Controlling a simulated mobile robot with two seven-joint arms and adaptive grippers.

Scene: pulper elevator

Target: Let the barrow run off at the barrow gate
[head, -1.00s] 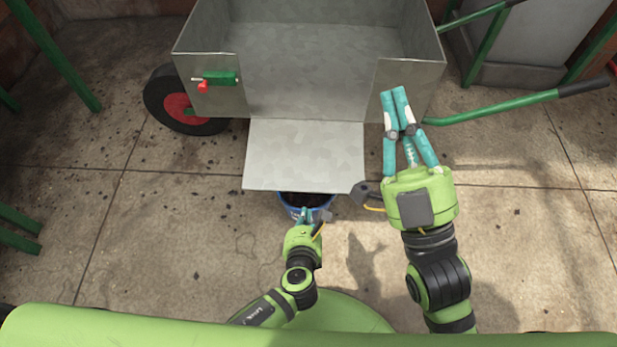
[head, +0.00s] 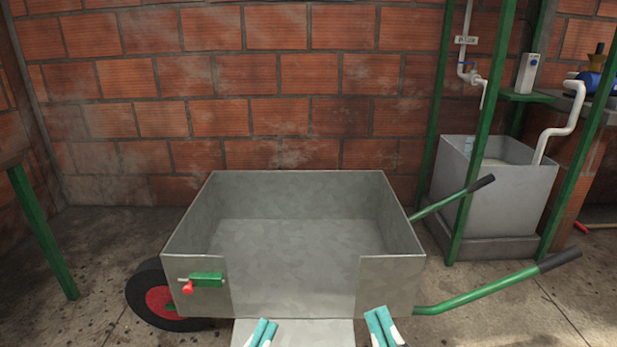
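The grey metal barrow (head: 300,197) stands in the middle of the head view, and its tray looks empty. Its front gate (head: 300,334) is folded down, leaving an opening in the front wall; the view's bottom edge cuts the flap off. A green latch with a red knob (head: 206,281) is on the front wall left of the opening. My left gripper (head: 262,333) shows only its teal fingertips, close together over the flap's left part. My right gripper (head: 380,325) is right of the flap, fingertips together and empty. The bucket below the flap is out of view.
A black wheel with a red hub (head: 160,302) is at the barrow's left. A green handle (head: 480,291) juts out to the right. A grey tank (head: 490,190) and green posts stand at the right. A brick wall (head: 290,85) closes the back.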

